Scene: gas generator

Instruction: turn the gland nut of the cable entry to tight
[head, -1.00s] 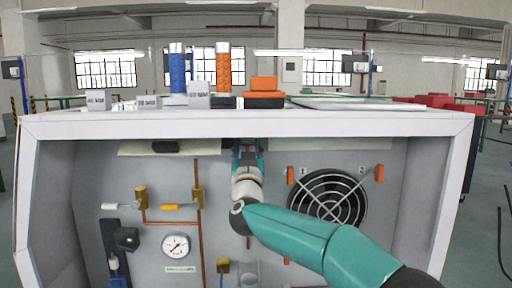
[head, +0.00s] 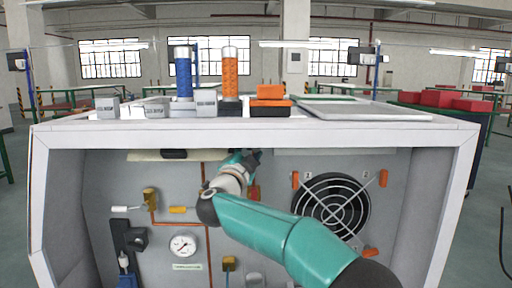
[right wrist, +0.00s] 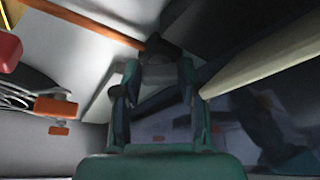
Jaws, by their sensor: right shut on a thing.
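My right arm reaches into the open cabinet (head: 445,135) from the lower right in the head view. My right gripper (head: 252,157) is high on the back panel, just under the top edge, its body tilted. In the right wrist view the gripper (right wrist: 160,58) has its fingers drawn together around a small dark part (right wrist: 160,43), which appears to be the gland nut of the cable entry. The fingers hide most of it, and I cannot tell how far it is turned. My left gripper is not in view.
A round fan grille (head: 330,208) with orange clips is to the right of my arm. A pressure gauge (head: 183,246), yellow valves (head: 150,198) and copper pipes are to the left. Blue (head: 183,80) and orange (head: 230,78) cylinders stand on the cabinet top.

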